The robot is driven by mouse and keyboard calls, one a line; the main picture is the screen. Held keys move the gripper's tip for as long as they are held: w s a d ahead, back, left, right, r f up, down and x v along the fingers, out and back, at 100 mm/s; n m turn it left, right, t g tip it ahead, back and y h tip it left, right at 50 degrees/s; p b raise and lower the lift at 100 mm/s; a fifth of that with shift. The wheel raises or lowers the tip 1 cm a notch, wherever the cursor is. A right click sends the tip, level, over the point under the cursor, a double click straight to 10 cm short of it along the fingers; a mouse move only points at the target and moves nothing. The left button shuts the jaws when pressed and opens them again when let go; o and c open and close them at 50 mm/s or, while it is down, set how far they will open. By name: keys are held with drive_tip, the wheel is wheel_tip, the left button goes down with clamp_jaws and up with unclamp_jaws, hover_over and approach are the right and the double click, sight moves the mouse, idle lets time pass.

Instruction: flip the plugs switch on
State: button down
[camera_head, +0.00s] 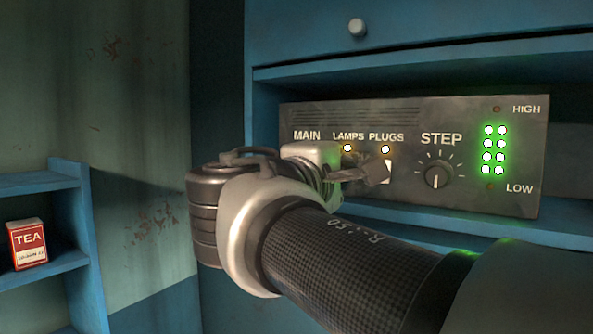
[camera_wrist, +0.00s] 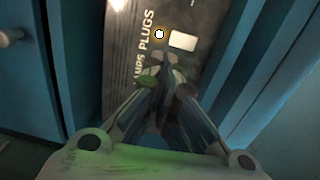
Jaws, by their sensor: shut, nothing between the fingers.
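The grey control panel (camera_head: 465,195) has MAIN, LAMPS and PLUGS labels. The white plugs switch (camera_head: 387,164) is below the PLUGS label, partly covered by my gripper (camera_head: 378,174) in the head view. It also shows as a white block in the wrist view (camera_wrist: 183,40). The MAIN and LAMPS switches are hidden behind my wrist and gripper.
The panel sits in a blue shelf recess below a drawer with a round knob (camera_head: 357,28). The LAMPS light (camera_head: 348,148) glows. The STEP knob (camera_head: 437,175) and lit green lights (camera_head: 494,149) are to the right. A red tea box (camera_head: 27,244) stands on the left shelf.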

drive_tip(key=s+d+f+m+g+y+b, duration=0.1)
drive_tip(key=s+d+f+g+b, duration=0.2)
drive_tip(key=f, duration=0.8)
drive_tip(key=s+d+f+m+g+y+b, duration=0.1)
drive_tip(key=s+d+f+g+y+b, duration=0.2)
drive_tip(key=f, duration=0.7)
drive_tip(key=s+d+f+m+g+b, duration=0.1)
drive_tip(key=s+d+f+b, duration=0.3)
drive_tip(key=f, duration=0.7)
drive_tip(key=s+a+f+m+g+y+b, duration=0.1)
drive_tip(key=s+f+m+y+b, duration=0.1)
drive_tip(key=f, duration=0.7)
drive_tip(key=s+a+f+m+g+y+b, duration=0.1)
drive_tip(key=s+f+b, duration=0.4)
drive_tip(key=f, duration=0.5)
drive_tip(key=s+a+f+m+g+y+b, duration=0.1)
drive_tip(key=s+a+f+m+y+b, duration=0.2)
drive_tip(key=s+f, duration=0.4)
wheel_tip(320, 180, down, 3)
drive_tip(key=shift+a+r+m+g+y+b, duration=0.1)
drive_tip(key=shift+a+m+g+y+b, duration=0.2)
drive_tip(key=shift+m+y+b, duration=0.45)
drive_tip(key=shift+h, duration=0.25)
